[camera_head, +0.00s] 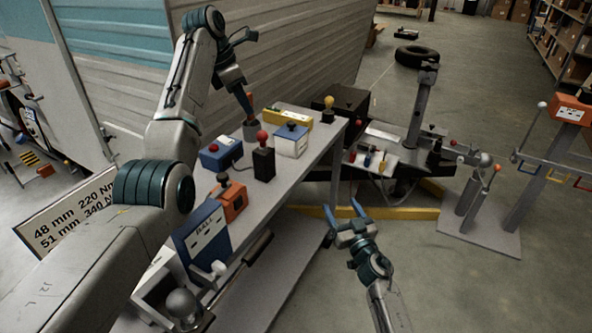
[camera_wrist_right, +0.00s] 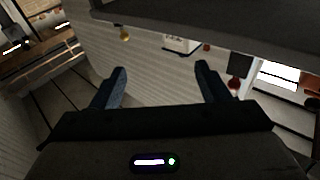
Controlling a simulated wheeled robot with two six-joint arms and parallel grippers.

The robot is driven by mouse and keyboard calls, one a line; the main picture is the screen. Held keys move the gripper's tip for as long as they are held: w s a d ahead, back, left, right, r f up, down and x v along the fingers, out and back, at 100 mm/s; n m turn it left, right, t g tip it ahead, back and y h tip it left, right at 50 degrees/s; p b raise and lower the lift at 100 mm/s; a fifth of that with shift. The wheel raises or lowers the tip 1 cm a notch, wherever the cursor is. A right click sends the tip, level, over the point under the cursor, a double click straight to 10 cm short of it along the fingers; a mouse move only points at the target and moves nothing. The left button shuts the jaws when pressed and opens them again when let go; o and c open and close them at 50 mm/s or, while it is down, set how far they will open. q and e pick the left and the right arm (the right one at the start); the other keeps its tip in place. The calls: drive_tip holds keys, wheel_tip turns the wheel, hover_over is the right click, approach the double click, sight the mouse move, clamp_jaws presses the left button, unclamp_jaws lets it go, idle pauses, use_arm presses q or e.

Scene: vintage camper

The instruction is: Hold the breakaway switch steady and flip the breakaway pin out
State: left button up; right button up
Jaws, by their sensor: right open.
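On the grey bench stand several small devices, and I cannot tell for certain which is the breakaway switch. They include a black box with a red knob (camera_head: 263,160), a blue box with a red knob (camera_head: 221,154) and a grey post with an orange top (camera_head: 250,130). My left gripper (camera_head: 246,108) points down at the grey post; its fingers look close together, and their gap and any contact are unclear. My right gripper (camera_head: 341,207) is open and empty in front of the bench, apart from the devices. Its spread fingers also show in the right wrist view (camera_wrist_right: 160,69).
A white box with a blue top (camera_head: 291,141), a yellow box (camera_head: 288,117), an orange box (camera_head: 231,202) and a blue ball box (camera_head: 203,236) crowd the bench (camera_head: 290,186). A trailer hitch (camera_head: 400,155) stands beyond its right end. Open floor lies right of my right gripper.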

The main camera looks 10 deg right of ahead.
drive_tip(key=w+a+r+n+g+y, duration=0.2)
drive_tip(key=w+a+r+n+y, duration=0.15)
drive_tip(key=a+r+y, duration=0.3)
drive_tip(key=n+g+y, duration=0.3)
drive_tip(key=n+g, duration=0.2)
drive_tip(key=g, duration=0.1)
approach(271, 160)
drive_tip(key=a, duration=0.1)
drive_tip(key=shift+m, duration=0.25)
drive_tip(key=x, duration=1.1)
drive_tip(key=shift+w+a, duration=0.1)
drive_tip(key=shift+w, duration=0.35)
drive_tip(key=shift+r, duration=0.1)
